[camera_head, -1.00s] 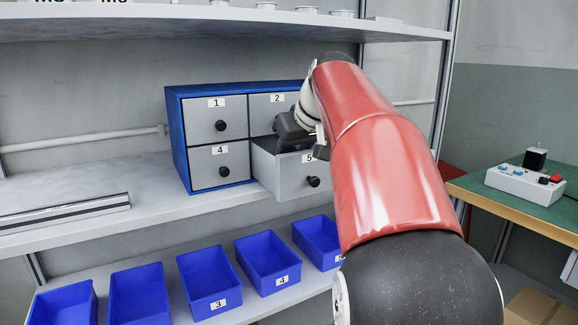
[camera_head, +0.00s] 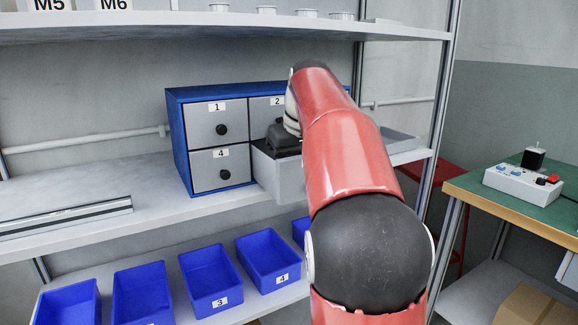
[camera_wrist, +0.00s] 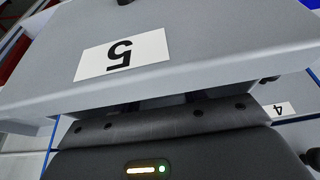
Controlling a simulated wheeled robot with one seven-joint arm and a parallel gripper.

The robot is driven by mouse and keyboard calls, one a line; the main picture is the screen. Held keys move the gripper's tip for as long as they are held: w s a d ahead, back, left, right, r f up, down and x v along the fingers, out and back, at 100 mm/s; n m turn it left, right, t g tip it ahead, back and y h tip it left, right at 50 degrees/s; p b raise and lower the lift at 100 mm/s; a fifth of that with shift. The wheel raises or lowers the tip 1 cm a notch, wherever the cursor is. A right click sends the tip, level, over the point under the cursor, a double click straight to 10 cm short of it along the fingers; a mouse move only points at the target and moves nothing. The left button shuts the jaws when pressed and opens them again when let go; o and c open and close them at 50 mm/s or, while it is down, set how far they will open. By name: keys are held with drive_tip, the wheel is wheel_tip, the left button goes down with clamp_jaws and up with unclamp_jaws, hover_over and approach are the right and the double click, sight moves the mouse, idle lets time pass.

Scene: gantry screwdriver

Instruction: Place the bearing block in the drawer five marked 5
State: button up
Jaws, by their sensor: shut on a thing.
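The blue cabinet (camera_head: 179,137) with grey numbered drawers stands on the middle shelf. Drawer five (camera_head: 264,171) is pulled out; my arm covers most of its front in the head view. Its front and upside-down 5 label (camera_wrist: 123,55) fill the top of the wrist view. My gripper (camera_head: 284,146) is over the open drawer, with its fingers going down behind the front panel.
Drawers 1 (camera_head: 219,122), 2 (camera_head: 264,115) and 4 (camera_head: 220,168) are closed. A grey open tray (camera_head: 400,141) shows right of my arm. Blue bins (camera_head: 210,280) stand below, an upper shelf (camera_head: 230,24) overhangs, and a green-topped table (camera_head: 520,196) stands at right.

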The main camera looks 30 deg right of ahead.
drive_tip(key=o, duration=1.1)
drive_tip(key=shift+f, duration=0.15)
drive_tip(key=shift+r, duration=0.3)
drive_tip(key=p+v, duration=0.1)
drive_tip(key=v, duration=1)
drive_tip(key=shift+s+r+p, duration=0.15)
drive_tip(key=shift+r+p, duration=0.2)
drive_tip(key=shift+p, duration=0.05)
